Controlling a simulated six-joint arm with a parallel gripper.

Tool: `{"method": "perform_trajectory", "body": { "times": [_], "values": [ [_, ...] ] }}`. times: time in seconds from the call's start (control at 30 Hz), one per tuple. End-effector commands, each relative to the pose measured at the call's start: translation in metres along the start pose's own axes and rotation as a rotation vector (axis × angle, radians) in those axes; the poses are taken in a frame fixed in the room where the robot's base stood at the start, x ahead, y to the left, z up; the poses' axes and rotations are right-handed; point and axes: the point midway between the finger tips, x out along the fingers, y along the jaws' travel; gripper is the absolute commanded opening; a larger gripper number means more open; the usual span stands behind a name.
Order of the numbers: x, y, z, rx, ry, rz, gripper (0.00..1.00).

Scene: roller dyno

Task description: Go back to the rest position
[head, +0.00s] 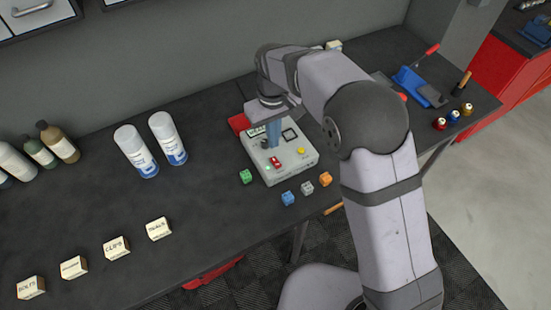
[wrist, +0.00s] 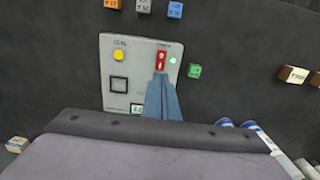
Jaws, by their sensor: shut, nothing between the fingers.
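My gripper (head: 274,146) is shut and empty, pointing down over a pale control box (head: 300,167) on the dark bench. In the wrist view its blue fingers (wrist: 160,78) end right by a red switch (wrist: 161,60) on the box (wrist: 116,92); I cannot tell whether they touch it. The red switch also shows in the head view (head: 276,162). The box also has a yellow button (wrist: 119,55) and a dark square (wrist: 119,85). A small display on it is partly hidden by my gripper.
Green (head: 246,176), blue (head: 288,198), grey (head: 307,187) and orange (head: 326,179) cubes lie near the box. Two spray cans (head: 168,138) (head: 136,151) stand left. Labelled blocks (head: 117,247) line the front left. A blue tool (head: 411,81) lies right.

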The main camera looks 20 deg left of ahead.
Motion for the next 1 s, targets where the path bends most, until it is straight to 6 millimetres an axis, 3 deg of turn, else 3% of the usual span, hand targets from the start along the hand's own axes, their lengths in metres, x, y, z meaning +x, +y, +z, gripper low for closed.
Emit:
{"method": "perform_trajectory", "body": {
  "times": [0.5,0.67,0.77,0.87,1.0],
  "values": [
    [-0.002,0.001,0.001,0.002,0.0,0.0,0.0],
    [-0.004,0.018,0.016,0.049,-0.001,0.0,0.0],
    [-0.006,0.04,0.04,0.113,0.0,0.0,0.0],
    [-0.007,0.066,0.075,0.201,0.0,0.001,0.0],
    [-0.006,0.096,0.14,0.351,0.001,0.001,0.0]
  ]
}}
